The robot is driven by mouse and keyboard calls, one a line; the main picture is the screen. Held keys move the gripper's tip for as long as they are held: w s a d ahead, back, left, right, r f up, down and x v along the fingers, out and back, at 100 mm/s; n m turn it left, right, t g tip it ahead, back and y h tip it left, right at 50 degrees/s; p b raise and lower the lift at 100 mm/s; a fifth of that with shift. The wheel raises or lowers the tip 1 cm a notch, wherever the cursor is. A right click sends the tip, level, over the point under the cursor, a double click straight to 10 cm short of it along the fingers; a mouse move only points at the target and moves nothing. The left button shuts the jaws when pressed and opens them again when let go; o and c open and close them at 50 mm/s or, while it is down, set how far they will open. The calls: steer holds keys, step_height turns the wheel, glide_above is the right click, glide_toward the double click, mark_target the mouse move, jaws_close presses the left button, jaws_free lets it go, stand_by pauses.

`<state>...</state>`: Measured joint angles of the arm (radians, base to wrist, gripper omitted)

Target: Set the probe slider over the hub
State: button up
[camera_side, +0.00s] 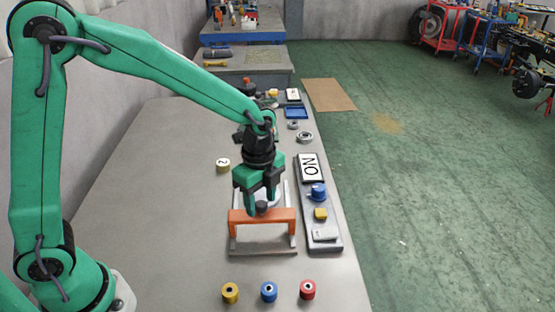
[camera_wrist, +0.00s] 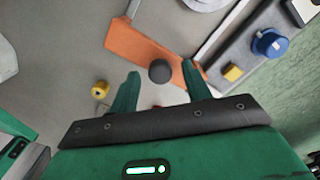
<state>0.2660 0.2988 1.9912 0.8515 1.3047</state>
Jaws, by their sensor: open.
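The probe slider is an orange bridge (camera_side: 240,217) with a dark round knob (camera_side: 262,208) on top. It spans a metal frame (camera_side: 262,251) with rails, near the frame's front end. It also shows in the wrist view as an orange bar (camera_wrist: 135,47) with the dark knob (camera_wrist: 159,71). My gripper (camera_side: 261,201) is open, its fingers pointing down at the knob. In the wrist view the knob appears between the fingertips, apart from both; I cannot tell the height gap. A pale round part (camera_wrist: 204,3), possibly the hub, shows at the top edge and is mostly cut off.
A grey tray (camera_side: 334,224) right of the frame holds a NO sign (camera_side: 311,167), a blue part (camera_side: 316,192), a yellow block (camera_side: 320,214) and a white block (camera_side: 324,234). Yellow (camera_side: 230,292), blue (camera_side: 268,291) and red (camera_side: 307,290) cylinders stand in front.

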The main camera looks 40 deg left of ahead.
jaws_close()
steer(key=w+a, duration=0.9)
steer(key=shift+w+a, duration=0.3)
steer(key=shift+w, duration=0.05)
jaws_free()
step_height(320, 180, up, 8)
stand_by(0.9)
